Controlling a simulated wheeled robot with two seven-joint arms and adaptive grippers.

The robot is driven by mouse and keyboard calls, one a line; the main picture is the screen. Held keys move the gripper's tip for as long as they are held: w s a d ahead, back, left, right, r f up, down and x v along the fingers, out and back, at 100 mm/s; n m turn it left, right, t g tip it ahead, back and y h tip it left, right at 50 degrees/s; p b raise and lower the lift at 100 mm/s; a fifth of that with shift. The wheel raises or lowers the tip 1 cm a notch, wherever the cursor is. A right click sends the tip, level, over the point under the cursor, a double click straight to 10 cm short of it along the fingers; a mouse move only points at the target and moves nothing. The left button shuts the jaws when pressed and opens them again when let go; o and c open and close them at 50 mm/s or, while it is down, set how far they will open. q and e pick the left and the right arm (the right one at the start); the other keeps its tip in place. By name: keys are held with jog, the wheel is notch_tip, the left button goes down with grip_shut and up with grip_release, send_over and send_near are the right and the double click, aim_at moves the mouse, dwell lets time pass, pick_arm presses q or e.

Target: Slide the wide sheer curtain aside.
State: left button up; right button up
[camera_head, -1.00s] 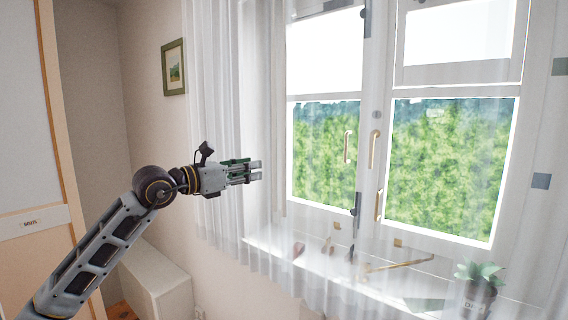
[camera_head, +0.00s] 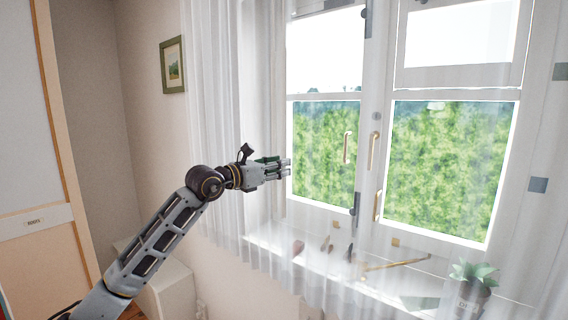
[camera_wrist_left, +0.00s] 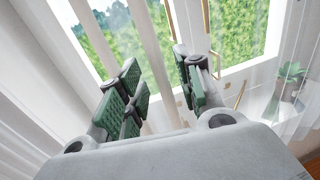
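The wide sheer curtain (camera_head: 222,75) hangs in front of the window and its sill. It is gathered in thick folds at its left and thin and see-through over the panes. My left gripper (camera_head: 285,168) is in front of the curtain, left of the left pane, with its fingers pointing right. In the left wrist view its green-padded fingers (camera_wrist_left: 160,95) stand apart. Sheer folds of the curtain (camera_wrist_left: 65,85) show beside and beyond them. I see no cloth clearly pinched between the pads. Whether the fingers touch the curtain I cannot tell. My right gripper is not in view.
The window (camera_head: 440,165) has brass handles (camera_head: 374,150). On the sill (camera_head: 320,268) behind the curtain are a potted plant (camera_head: 472,285) and several small objects. A framed picture (camera_head: 173,66) hangs left of the curtain. A low white box (camera_head: 165,285) stands below my left arm.

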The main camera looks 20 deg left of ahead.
pick_arm(q)
jog(key=x, duration=0.2)
jog(key=shift+w+d, duration=0.2)
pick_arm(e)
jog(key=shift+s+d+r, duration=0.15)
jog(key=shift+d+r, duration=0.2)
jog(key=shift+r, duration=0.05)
pick_arm(q)
grip_shut()
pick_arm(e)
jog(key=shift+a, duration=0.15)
